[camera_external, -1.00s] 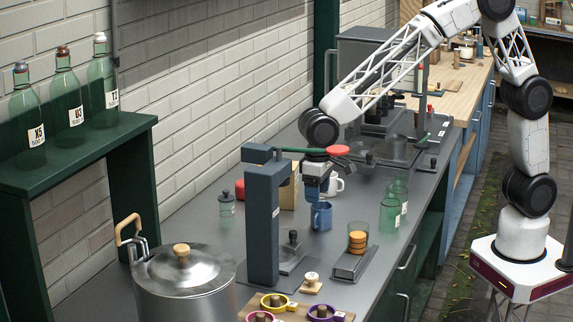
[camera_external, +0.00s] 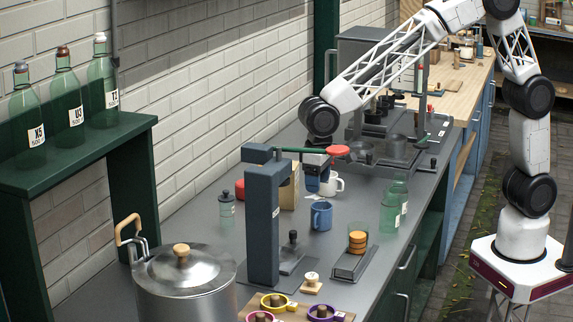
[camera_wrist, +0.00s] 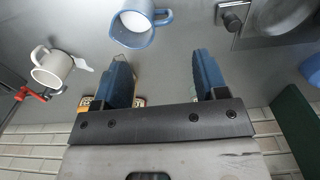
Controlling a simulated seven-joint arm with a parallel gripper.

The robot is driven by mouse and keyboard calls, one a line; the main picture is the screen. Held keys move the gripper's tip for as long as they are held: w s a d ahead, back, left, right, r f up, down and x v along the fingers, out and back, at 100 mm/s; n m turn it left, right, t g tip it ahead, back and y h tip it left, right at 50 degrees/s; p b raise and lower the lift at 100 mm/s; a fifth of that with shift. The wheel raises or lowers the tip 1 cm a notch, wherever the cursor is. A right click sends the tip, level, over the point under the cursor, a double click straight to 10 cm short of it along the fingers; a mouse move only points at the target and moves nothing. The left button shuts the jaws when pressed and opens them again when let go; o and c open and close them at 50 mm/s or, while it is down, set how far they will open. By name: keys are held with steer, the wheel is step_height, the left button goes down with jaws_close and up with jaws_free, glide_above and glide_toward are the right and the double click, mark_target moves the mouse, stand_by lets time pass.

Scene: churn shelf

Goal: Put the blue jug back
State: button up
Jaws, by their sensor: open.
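The blue jug (camera_external: 321,216) stands upright on the grey counter in the external view, with its handle to the left. In the wrist view the jug (camera_wrist: 136,38) shows its open top, pale inside and blue rim, cut off by the top edge. My gripper (camera_wrist: 161,68) is open and empty, with its blue fingers apart; the jug lies beyond the fingertips, not between them. In the external view my gripper (camera_external: 317,184) is above and behind the jug, clear of it, and is partly hidden by the press lever.
A white mug (camera_external: 334,184) stands close behind; it also shows in the wrist view (camera_wrist: 50,68). The dark press (camera_external: 263,220) with its red-knobbed lever (camera_external: 333,150) rises in front.

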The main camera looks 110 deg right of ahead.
steer(key=shift+s+r, duration=0.1)
steer(key=s+a+r+n, duration=0.2)
steer(key=s+a+r, duration=0.2)
steer(key=s+r, duration=0.5)
steer(key=s+a+n+t, duration=0.1)
steer(key=s+a+n, duration=0.1)
steer(key=s, duration=1.5)
steer(key=s+a+n+t, duration=0.1)
steer(key=s+a+n, duration=0.2)
steer(key=s, duration=1.4)
steer(key=shift+s+a+r+n+t, duration=0.15)
steer(key=shift+s+a+n+t, duration=0.2)
steer(key=shift+n, duration=0.55)
